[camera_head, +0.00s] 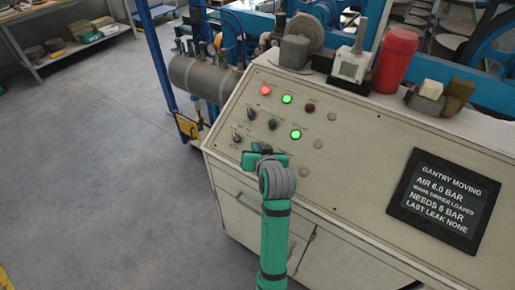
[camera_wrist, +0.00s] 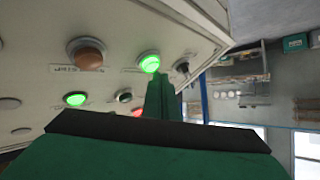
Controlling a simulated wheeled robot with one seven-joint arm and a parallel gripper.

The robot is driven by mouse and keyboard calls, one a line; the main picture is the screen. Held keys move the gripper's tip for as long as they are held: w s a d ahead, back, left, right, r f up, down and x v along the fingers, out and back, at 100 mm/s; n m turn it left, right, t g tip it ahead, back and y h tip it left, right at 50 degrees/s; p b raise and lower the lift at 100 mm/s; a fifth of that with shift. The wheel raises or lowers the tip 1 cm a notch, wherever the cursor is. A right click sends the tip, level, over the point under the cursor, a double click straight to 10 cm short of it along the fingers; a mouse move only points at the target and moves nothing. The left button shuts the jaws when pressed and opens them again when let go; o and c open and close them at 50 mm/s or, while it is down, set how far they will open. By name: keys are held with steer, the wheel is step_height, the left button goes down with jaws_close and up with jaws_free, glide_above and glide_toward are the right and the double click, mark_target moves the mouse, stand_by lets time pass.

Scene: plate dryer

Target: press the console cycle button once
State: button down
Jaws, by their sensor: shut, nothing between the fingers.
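The cream console (camera_head: 345,175) has a sloped panel with several buttons, lamps and knobs. A red lamp (camera_head: 265,90), a green lamp (camera_head: 287,99) and a lower green button (camera_head: 295,134) are lit. A dark green button (camera_head: 273,124) and a dark red one (camera_head: 309,107) are unlit. Their labels are too small to read, so I cannot tell which is the cycle button. My gripper (camera_head: 262,149) is at the panel's lower left. In the wrist view its closed green fingers (camera_wrist: 163,90) point at the panel, close to a lit green button (camera_wrist: 149,63); contact is unclear.
A screen (camera_head: 442,199) on the console reads GANTRY MOVING, AIR 6.0 BAR, NEEDS 6 BAR, LAST LEAK NONE. A red cylinder (camera_head: 396,60) and a grey-white device (camera_head: 350,65) stand on the top ledge. A grey tank (camera_head: 200,77) is behind left. Floor at left is clear.

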steer(key=shift+s+a+r, duration=0.15)
steer(key=shift+a+r, duration=0.05)
steer(key=shift+r, duration=0.05)
steer(key=shift+d, duration=0.2)
